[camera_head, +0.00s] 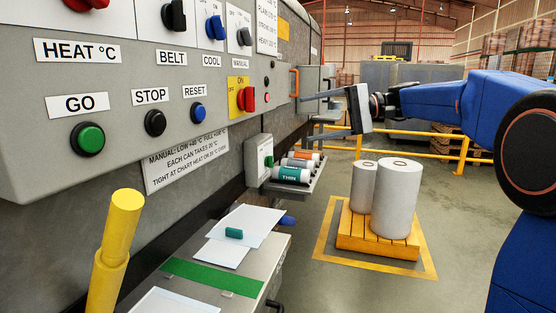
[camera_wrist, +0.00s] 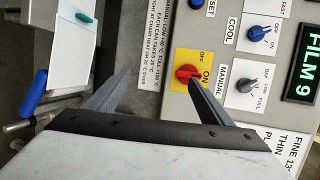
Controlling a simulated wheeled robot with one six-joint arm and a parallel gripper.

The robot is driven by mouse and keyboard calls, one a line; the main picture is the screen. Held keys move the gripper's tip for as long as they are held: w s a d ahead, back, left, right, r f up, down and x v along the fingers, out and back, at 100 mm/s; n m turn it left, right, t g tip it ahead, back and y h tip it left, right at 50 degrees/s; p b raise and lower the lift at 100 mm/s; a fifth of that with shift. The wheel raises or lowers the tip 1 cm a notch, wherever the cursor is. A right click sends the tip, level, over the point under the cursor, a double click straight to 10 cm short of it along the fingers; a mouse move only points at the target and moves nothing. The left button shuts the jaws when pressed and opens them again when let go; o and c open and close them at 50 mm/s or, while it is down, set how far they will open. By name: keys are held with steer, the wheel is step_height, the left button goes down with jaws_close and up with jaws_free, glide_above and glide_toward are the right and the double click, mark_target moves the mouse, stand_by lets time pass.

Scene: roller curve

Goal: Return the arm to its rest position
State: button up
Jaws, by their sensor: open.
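My blue arm (camera_head: 436,98) reaches in from the right edge of the head view. My gripper (camera_head: 307,118) is open, with its two dark fingers pointing left toward the grey control panel. No object shows between the fingers. In the wrist view my gripper (camera_wrist: 160,76) has its fingers spread wide. One fingertip overlaps the red switch (camera_wrist: 187,73) on its yellow plate in that view. In the head view the red switch (camera_head: 246,98) is left of the fingers, with a visible gap in the picture.
The grey control panel (camera_head: 25,135) fills the left side. A rack of cans (camera_head: 291,174) juts out below my gripper. A sloping desk (camera_head: 217,280) with papers is at the lower left. White rolls (camera_head: 396,200) stand on a yellow pallet. Open floor lies at lower right.

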steer(key=s+d+f+t+h, duration=0.1)
steer(key=s+d+f+h, duration=0.4)
steer(key=s+f, duration=0.7)
steer(key=s+d+f+t+h, duration=0.2)
steer(key=s+d+f+h, duration=0.3)
steer(key=s+f, duration=0.7)
steer(key=s+d+f+n+t+h, duration=0.1)
steer(key=s+d+f+h, duration=0.4)
steer(key=s+f, duration=0.6)
steer(key=shift+s+d+f+t+h, duration=0.3)
steer(key=shift+s+d+f, duration=0.1)
steer(key=shift+s+d, duration=0.35)
